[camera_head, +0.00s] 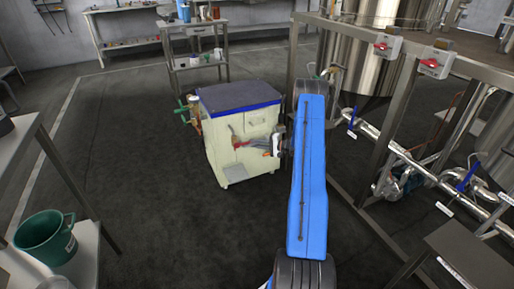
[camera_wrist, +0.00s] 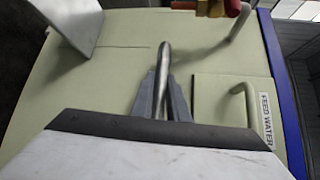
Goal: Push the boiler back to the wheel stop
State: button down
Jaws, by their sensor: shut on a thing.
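The boiler (camera_head: 228,165) is a cream cabinet with a dark top edged in blue, standing on small wheels in the middle of the floor. My gripper (camera_head: 262,143) reaches its right-hand side from my blue arm. In the wrist view my gripper (camera_wrist: 162,95) is shut on a grey metal bar handle (camera_wrist: 163,60) that stands out from the boiler's cream panel (camera_wrist: 110,75). A small hatch with a pale handle and a FEED WATER label (camera_wrist: 265,120) is to the right of the fingers. I cannot make out the wheel stop.
A red and brass valve (camera_wrist: 215,7) juts out above the fingers. A steel frame with tanks (camera_head: 375,65) and pipes stands close on the right. A bench (camera_head: 195,45) stands behind the boiler. A green bucket (camera_head: 45,237) is at left. Floor left of the boiler is clear.

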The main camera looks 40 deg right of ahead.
jog(key=shift+w+d+r, duration=0.1)
jog(key=shift+w+d, duration=0.1)
jog(key=shift+w, duration=0.05)
jog(key=c, duration=1.7)
grip_release()
jog(key=shift+c, duration=0.2)
jog(key=v, duration=1.7)
jog(key=shift+s, duration=0.2)
jog(key=shift+d, duration=0.15)
